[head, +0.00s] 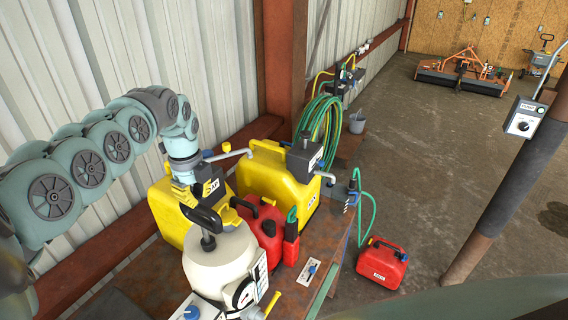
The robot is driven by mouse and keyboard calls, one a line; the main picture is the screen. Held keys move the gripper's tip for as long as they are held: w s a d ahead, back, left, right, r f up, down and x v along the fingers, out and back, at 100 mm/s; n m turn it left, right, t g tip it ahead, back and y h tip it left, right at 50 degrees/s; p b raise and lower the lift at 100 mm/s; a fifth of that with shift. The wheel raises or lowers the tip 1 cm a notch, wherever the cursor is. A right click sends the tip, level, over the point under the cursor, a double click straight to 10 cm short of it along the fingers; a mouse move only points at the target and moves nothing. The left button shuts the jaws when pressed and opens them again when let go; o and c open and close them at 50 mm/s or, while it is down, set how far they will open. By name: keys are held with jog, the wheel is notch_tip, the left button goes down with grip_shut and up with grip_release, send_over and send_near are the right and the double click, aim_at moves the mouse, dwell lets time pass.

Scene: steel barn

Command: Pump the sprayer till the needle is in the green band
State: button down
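The sprayer (217,262) is a cream-white tank standing on the bench at the bottom middle of the head view. Its black pump handle (203,219) sticks up from the top. A round gauge (243,294) shows dark and edge-on at the front of the tank; its needle and green band cannot be made out. My gripper (197,201) points down at the end of my pale teal arm, close above the pump handle. Its fingers are small and partly hidden, so whether they touch the handle or are open or shut is unclear.
Yellow jerrycans (275,177) and a red can (268,232) crowd the bench (300,255) behind and right of the sprayer. Green hose (322,122) hangs by a rusty post (284,60). Another red can (382,264) stands right of the bench. The concrete floor at right is mostly clear.

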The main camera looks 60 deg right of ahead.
aim_at(201, 216)
jog(key=shift+f+b, duration=3.55)
jog(key=shift+f, duration=0.1)
jog(key=shift+r, duration=0.1)
jog(key=shift+r+p, duration=1.85)
jog(key=shift+r, duration=2.6)
